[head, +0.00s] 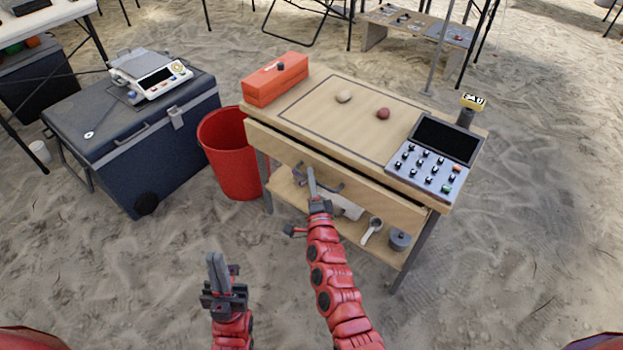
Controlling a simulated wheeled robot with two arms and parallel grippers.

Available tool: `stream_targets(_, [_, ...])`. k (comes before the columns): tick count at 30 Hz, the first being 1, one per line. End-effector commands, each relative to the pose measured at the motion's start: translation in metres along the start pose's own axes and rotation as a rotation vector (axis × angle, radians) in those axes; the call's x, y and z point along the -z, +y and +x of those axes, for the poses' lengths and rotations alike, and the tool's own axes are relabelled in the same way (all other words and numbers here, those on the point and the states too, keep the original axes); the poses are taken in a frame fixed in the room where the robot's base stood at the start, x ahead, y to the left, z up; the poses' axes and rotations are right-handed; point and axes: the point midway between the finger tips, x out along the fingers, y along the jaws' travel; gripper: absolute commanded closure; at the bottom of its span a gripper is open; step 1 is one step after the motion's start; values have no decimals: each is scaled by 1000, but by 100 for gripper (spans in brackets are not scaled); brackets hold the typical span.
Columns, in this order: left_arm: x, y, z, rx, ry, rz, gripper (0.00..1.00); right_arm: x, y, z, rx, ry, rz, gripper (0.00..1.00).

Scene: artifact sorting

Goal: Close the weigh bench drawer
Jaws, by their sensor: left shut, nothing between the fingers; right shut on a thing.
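The weigh bench (290,118) is a light wooden table with a drawer under its top. The drawer front (375,198) stands slightly out, with a narrow dark gap along its upper edge. My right gripper (311,180) is at the middle of the drawer front, shut on the dark drawer handle (332,186); the fingers partly hide the handle. My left gripper (217,268) is shut and empty, pointing up over the sand in front of the bench, apart from it.
On the bench top are an orange box (275,82), two stones and a control panel (430,165). A lower shelf holds a scoop (371,231) and a grey pot (399,240). A red bin (230,155) and blue cooler (130,140) stand left. Foreground sand is clear.

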Motion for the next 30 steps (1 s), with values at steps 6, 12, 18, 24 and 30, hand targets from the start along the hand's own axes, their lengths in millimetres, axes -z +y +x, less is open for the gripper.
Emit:
stream_targets(6, [0, 0, 0, 0, 0, 0, 100, 0, 1, 0, -2, -1, 0, 100])
stream_targets(12, [-3, 1, -19, 0, 0, 0, 100, 12, 8, 12, 3, 2, 0, 100])
stream_targets(18, [-6, 2, -36, 0, 0, 0, 100, 29, 12, 29, -1, 0, -1, 100])
stream_targets(24, [-6, 2, -32, 0, 0, 0, 100, 30, 9, 29, -3, 0, -1, 100])
stream_targets(30, [-6, 2, -32, 0, 0, 0, 100, 30, 9, 29, -2, 1, -1, 58])
